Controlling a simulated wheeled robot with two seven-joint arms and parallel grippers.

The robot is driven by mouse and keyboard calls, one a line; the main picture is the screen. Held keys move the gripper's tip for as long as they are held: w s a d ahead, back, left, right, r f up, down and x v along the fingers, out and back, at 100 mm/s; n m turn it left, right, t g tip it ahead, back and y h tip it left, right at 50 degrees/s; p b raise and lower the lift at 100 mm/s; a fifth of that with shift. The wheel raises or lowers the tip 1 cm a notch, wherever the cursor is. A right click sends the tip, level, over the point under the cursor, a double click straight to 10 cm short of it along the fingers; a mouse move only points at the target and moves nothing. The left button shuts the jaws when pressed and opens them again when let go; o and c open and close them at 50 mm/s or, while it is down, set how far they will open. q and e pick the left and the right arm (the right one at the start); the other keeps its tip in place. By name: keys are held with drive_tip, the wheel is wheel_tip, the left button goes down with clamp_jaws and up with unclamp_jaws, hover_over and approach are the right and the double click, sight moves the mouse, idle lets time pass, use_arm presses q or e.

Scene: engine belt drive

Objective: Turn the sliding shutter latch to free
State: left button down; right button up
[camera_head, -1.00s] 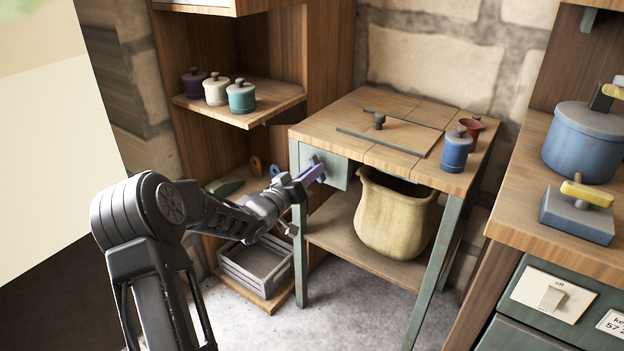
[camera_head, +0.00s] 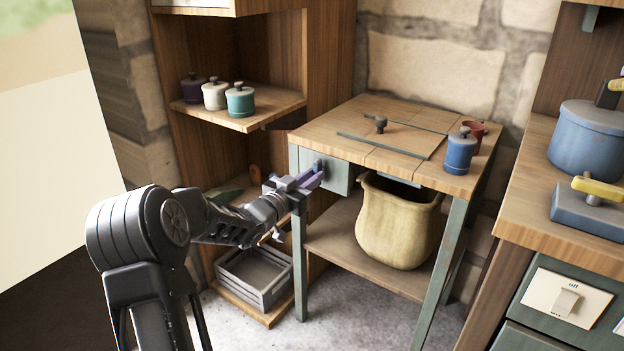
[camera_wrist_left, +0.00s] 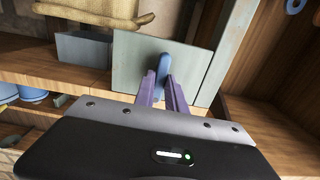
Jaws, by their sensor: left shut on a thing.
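The latch is a small blue handle (camera_wrist_left: 164,70) on a grey-green plate (camera_head: 337,178) at the left front of the wooden table. The plate also shows in the left wrist view (camera_wrist_left: 133,64). My left gripper (camera_head: 314,174) reaches the plate from the left. In the left wrist view its purple fingers (camera_wrist_left: 163,88) are shut on the blue handle, one on each side. The handle stands close to upright in that view. The sliding shutter (camera_head: 400,141) appears to be the wooden panel with a dark knob (camera_head: 381,124) between two rails on the tabletop. My right gripper is not in view.
A tan sack-like pot (camera_head: 396,222) stands on the table's lower shelf. A blue jar (camera_head: 460,152) and a red cup (camera_head: 474,133) stand on the tabletop. A grey crate (camera_head: 254,279) sits low on the left, under shelves with several jars.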

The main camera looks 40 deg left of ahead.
use_arm(q)
drive_tip(key=shift+f, duration=0.1)
drive_tip(key=c, duration=1.4)
unclamp_jaws()
drive_tip(key=s+p, duration=0.1)
drive_tip(key=s, duration=0.6)
drive_tip(key=shift+s+d, duration=0.1)
drive_tip(key=shift+s, duration=0.3)
